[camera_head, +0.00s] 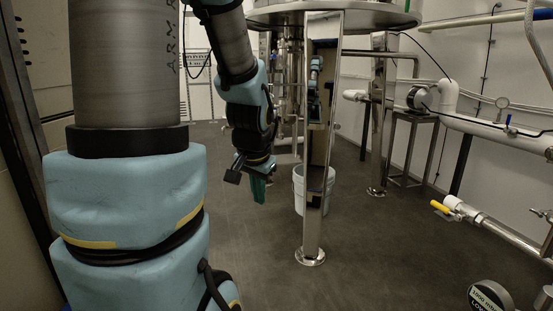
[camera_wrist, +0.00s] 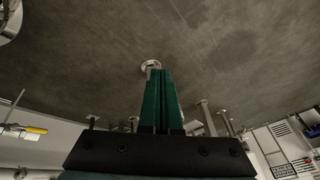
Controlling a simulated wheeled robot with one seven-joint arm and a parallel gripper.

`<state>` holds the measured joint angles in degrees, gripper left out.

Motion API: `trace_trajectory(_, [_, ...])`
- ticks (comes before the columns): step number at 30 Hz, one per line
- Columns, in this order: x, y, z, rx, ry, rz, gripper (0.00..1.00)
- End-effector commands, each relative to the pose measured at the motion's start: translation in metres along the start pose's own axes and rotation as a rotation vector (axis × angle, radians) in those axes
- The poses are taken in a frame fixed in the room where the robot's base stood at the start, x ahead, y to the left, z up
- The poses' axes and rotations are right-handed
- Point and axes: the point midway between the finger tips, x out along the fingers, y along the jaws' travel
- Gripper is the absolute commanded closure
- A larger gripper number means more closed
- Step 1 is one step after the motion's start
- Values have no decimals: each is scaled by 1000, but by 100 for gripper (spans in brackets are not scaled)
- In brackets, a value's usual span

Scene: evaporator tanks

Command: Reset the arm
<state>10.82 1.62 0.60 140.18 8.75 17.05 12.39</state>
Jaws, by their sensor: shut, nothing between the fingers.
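My arm (camera_head: 235,45) comes down from the upper left in the head view, with its blue and black wrist bent downward. My gripper (camera_head: 258,192) hangs above the grey floor, left of the shiny tank leg, with green fingers pointing down. In the wrist view my gripper (camera_wrist: 160,75) shows its two green fingers side by side and touching, with nothing between them.
A polished tank leg (camera_head: 313,150) stands on the floor right of my gripper, under a steel tank (camera_head: 340,14). A white bucket (camera_head: 299,186) sits behind the leg. Pipes with a yellow-handled valve (camera_head: 440,207) run along the right wall. The floor (camera_head: 270,270) in front is clear.

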Motion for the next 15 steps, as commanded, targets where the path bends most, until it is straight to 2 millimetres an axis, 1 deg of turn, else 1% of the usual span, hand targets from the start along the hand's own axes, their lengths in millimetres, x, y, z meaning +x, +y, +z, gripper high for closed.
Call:
trace_trajectory(1, [3, 3, 24, -104, -56, 20, 100])
trace_trajectory(2, [4, 6, 37, -164, -88, 30, 100])
trace_trajectory(3, [6, 10, 54, -245, -131, 44, 100])
trace_trajectory(5, [6, 18, 78, -365, -195, 62, 100])
trace_trajectory(6, [6, 24, 93, -444, -238, 72, 100])
trace_trajectory(9, [-22, 19, 81, -442, -232, 72, 100])
trace_trajectory(11, [-32, 17, 77, -440, -232, 72, 100])
trace_trajectory(15, [-61, 11, 66, -437, -230, 71, 100])
